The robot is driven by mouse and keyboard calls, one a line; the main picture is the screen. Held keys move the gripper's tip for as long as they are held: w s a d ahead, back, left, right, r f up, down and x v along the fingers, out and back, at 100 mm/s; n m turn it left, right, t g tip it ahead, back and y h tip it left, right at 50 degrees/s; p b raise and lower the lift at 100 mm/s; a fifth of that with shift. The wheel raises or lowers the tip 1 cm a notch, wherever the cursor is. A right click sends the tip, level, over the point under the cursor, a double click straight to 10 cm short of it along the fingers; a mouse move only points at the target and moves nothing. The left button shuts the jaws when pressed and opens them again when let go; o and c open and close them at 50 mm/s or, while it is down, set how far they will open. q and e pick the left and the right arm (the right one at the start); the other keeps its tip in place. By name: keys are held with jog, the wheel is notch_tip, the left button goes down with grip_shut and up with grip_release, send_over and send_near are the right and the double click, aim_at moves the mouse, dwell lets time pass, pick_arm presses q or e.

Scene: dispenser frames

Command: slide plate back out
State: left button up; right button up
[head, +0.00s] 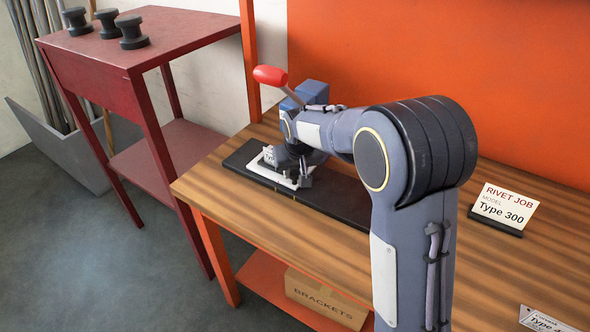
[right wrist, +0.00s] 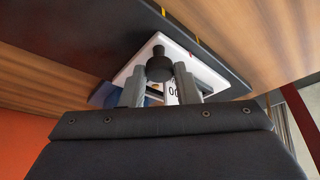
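A white plate (head: 275,169) lies on the long dark base (head: 240,158) on the wooden bench, in front of the blue press (head: 312,92) with its red-tipped lever. The plate also shows in the right wrist view (right wrist: 206,66), with dark figures partly hidden on it. A black knob (right wrist: 158,66) stands at the plate between the fingers of my right gripper (right wrist: 160,82). The fingers lie close against its sides and look shut on it. In the head view my right gripper (head: 300,178) is at the plate's right edge. My left gripper is not in view.
A "Type 300" card (head: 505,208) stands on the bench at the right, and another card (head: 545,320) is at the near corner. A dark red table (head: 165,38) at the left holds several black spools. A brackets box (head: 325,300) is on the shelf below.

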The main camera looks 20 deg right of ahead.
grip_shut()
jog(key=shift+s+d, duration=0.35)
jog(key=shift+s, duration=0.05)
jog(key=s+d, duration=0.3)
jog(key=s, duration=0.1)
jog(key=s+d, duration=0.3)
jog(key=s, duration=0.1)
jog(key=s+d+p, duration=0.1)
jog(key=s+d, duration=0.2)
jog(key=s, duration=0.1)
jog(key=shift+d, duration=0.15)
jog(key=shift+o, duration=2.4)
grip_release()
jog(key=shift+s+d, duration=0.15)
